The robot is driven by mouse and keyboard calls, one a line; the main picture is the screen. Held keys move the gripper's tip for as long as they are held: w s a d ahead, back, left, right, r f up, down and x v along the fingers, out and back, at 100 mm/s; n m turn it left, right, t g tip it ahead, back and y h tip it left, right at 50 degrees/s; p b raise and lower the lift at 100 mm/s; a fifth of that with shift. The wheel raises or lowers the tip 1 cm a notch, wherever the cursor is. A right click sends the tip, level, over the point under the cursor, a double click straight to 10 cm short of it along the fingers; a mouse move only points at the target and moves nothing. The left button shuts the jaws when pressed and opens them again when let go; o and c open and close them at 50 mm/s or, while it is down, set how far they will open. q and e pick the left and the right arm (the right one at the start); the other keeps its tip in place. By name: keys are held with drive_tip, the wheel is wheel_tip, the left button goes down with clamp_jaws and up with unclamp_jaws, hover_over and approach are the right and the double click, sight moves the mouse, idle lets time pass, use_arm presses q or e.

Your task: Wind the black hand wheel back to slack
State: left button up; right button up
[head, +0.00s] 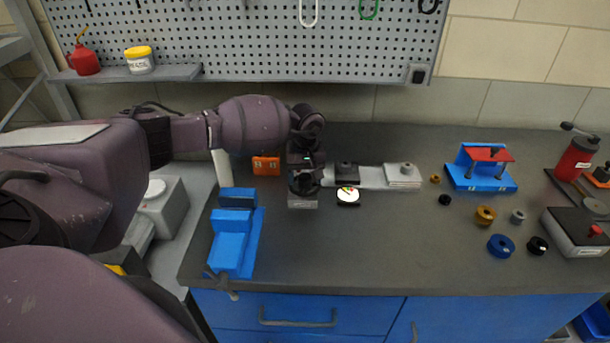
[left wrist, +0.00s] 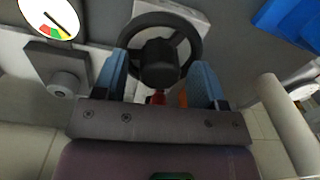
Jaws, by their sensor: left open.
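The black hand wheel (left wrist: 160,20) shows in the left wrist view with its round black hub between the two blue fingers of my left gripper (left wrist: 158,80). The fingers are spread apart, one at each side of the wheel, and their tips overlap its rim in the picture. Whether they touch it I cannot tell. In the head view my left gripper (head: 303,183) points down at the left end of a pale metal fixture (head: 374,177), and the wheel cannot be told apart from it. A white dial gauge (head: 348,195) with coloured marks sits beside the fixture. My right gripper is out of view.
A blue vise (head: 230,250) stands front left of the gripper, and an orange block (head: 266,165) is behind it. Rings and knobs, a blue stand (head: 482,175) and a grey box (head: 575,232) occupy the right. The front middle of the bench is clear.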

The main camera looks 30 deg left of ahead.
use_arm(q)
drive_tip(key=shift+c, duration=0.3)
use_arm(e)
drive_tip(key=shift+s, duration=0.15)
use_arm(q)
drive_tip(key=c, duration=0.9)
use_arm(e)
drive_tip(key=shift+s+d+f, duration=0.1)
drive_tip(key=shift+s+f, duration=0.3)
